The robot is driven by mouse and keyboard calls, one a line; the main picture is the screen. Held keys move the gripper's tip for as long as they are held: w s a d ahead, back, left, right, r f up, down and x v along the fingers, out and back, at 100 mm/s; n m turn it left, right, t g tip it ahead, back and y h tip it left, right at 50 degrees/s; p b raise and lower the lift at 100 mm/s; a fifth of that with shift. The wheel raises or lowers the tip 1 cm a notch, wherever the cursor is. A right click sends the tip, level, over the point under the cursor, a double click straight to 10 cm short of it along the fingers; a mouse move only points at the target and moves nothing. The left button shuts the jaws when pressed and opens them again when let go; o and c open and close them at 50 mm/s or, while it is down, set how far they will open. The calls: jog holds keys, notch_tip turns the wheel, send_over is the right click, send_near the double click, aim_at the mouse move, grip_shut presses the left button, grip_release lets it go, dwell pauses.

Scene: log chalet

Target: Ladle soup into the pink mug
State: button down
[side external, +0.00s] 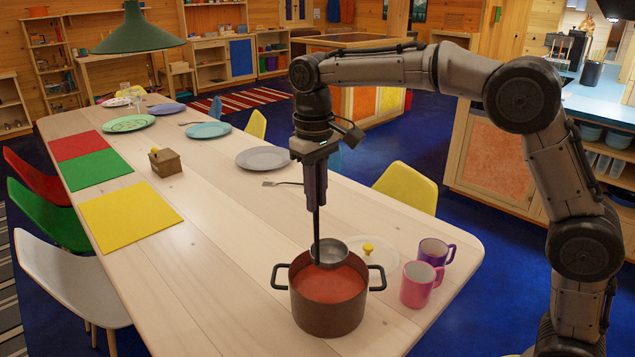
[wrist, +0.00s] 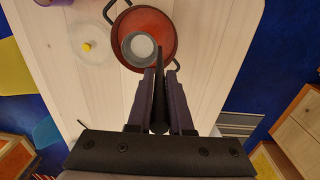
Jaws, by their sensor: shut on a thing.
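My gripper (side external: 316,205) points down over the table and is shut on the dark handle of a ladle (side external: 329,252). The ladle's grey bowl is at the far side of the pot's opening; it looks empty in the wrist view (wrist: 139,47). I cannot tell how far it is above the red soup (side external: 330,284). The soup fills a brown two-handled pot (side external: 329,319) near the table's end. The pink mug (side external: 419,285) stands upright to the right of the pot; its inside is mostly hidden.
A purple mug (side external: 433,252) stands just behind the pink mug. A pale lid with a yellow knob (side external: 368,250) lies behind the pot. Plates, a small wooden box (side external: 165,162) and coloured mats (side external: 130,215) are farther along the table (side external: 215,265). The table left of the pot is clear.

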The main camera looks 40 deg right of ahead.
aim_at(316, 253)
jog(key=shift+f, duration=7.05)
jog(key=shift+r, duration=0.1)
notch_tip(316, 253, up, 13)
jog(key=shift+r, duration=1.9)
